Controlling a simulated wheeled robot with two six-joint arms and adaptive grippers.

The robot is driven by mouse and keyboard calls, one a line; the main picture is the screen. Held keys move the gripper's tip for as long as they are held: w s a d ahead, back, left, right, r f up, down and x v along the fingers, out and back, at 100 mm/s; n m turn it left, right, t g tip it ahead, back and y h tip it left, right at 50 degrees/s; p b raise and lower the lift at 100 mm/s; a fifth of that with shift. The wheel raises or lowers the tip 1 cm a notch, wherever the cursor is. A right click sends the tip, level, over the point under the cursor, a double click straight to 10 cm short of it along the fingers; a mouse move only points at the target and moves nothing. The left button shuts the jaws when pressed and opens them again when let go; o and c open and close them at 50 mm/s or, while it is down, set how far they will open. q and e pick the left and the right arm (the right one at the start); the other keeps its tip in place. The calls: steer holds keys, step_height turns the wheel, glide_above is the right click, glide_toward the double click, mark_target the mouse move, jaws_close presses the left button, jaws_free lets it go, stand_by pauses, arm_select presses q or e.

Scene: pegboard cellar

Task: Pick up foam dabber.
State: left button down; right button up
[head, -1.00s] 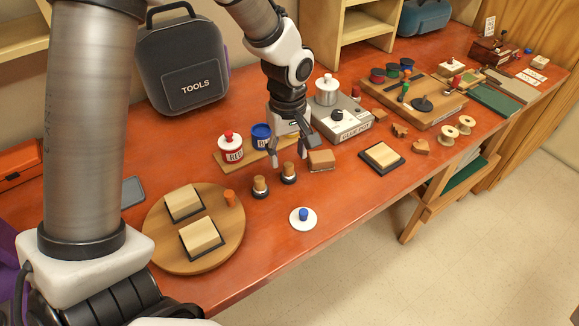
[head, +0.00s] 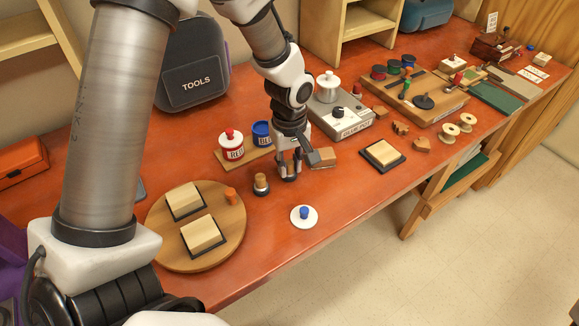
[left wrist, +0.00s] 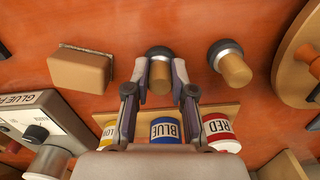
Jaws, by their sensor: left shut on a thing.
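A foam dabber with a cork-coloured handle and a dark round head (left wrist: 159,73) stands between the fingers of my left gripper (left wrist: 159,82) in the left wrist view. The fingers are shut on its handle. In the head view my left gripper (head: 290,168) hides most of this dabber, low at the table in front of the blue jar. A second, similar dabber (head: 261,184) stands upright on the table just left of it; it also shows in the left wrist view (left wrist: 230,62). My right gripper is in neither view.
Red (head: 231,147) and blue (head: 262,134) jars stand on a wooden strip behind the gripper. A tan block (head: 323,158) lies close on the right. A round board (head: 170,250) with two pads is at left. A white disc with a blue knob (head: 304,216) lies in front.

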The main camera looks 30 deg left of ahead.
mark_target(289, 164)
arm_select(q)
steer(key=shift+w+a+r, duration=0.1)
steer(key=shift+w+r, duration=0.05)
steer(key=shift+r, duration=0.15)
steer(key=r, duration=0.1)
steer(key=r+b, duration=0.1)
steer(key=shift+s+r, duration=0.3)
steer(key=shift+r, duration=0.05)
steer(key=s+d+b, duration=0.1)
steer(key=s+d, duration=0.1)
steer(key=s, duration=0.2)
steer(key=s+d+r, duration=0.1)
steer(key=s+d, duration=0.2)
steer(key=s, duration=0.2)
steer(key=s+d+b, duration=0.1)
steer(key=s+d, duration=0.1)
steer(key=s, duration=0.2)
steer(key=shift+s+d+r+b, duration=0.25)
steer(key=shift+s+d+b, duration=0.05)
steer(key=shift+d, duration=0.05)
